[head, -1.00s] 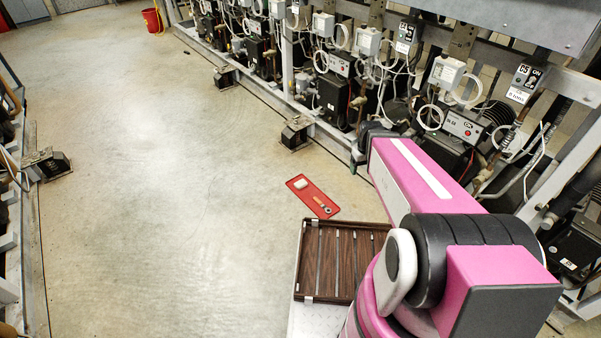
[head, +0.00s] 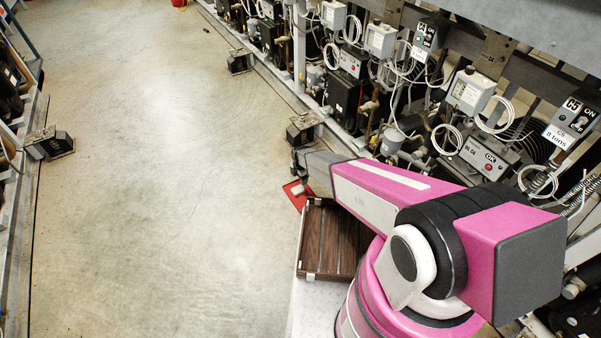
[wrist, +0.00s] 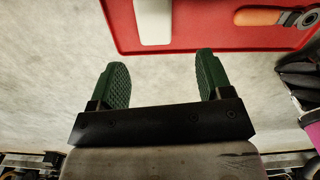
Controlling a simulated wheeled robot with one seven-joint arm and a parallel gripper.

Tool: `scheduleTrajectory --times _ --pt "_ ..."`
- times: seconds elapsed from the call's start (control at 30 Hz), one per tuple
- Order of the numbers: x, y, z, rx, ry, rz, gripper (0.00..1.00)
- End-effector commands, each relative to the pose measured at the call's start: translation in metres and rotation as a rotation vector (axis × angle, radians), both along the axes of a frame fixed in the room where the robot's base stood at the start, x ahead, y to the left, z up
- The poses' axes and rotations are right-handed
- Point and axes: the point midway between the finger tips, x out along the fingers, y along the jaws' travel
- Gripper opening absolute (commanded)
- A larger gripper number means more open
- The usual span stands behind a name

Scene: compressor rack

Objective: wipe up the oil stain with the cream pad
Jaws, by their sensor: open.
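The cream pad (wrist: 153,22) lies on a red mat (wrist: 205,38) in the wrist view, ahead of my fingers and cut off by the top edge. In the head view the mat (head: 294,203) shows only in part, beside my arm, with a small pale patch of the pad (head: 297,190). My gripper (wrist: 163,72) is open and empty, its two green ribbed fingers apart and short of the mat's near edge in the picture. I cannot make out an oil stain on the floor in these frames.
An orange-handled tool (wrist: 262,17) lies on the mat, right of the pad. A slatted wooden tray (head: 328,240) sits near my body. The compressor rack (head: 375,95) runs along the right, with dark feet (head: 303,128) on the floor. The floor (head: 165,180) at left is open.

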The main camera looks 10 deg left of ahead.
Motion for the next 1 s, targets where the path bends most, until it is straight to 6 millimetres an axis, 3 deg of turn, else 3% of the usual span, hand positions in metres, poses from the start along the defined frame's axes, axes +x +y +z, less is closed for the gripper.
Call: scheduleTrajectory --times 0.1,0.37,0.8,1.0 --pt "0.0 0.009 -0.013 0.0 0.0 0.057 0.72" --pt "0.0 0.009 -0.03 0.0 0.0 0.065 0.72" --pt "0.001 0.009 -0.095 0.0 0.0 0.063 0.72" --pt "0.0 0.009 -0.104 0.001 -0.001 0.063 0.72"
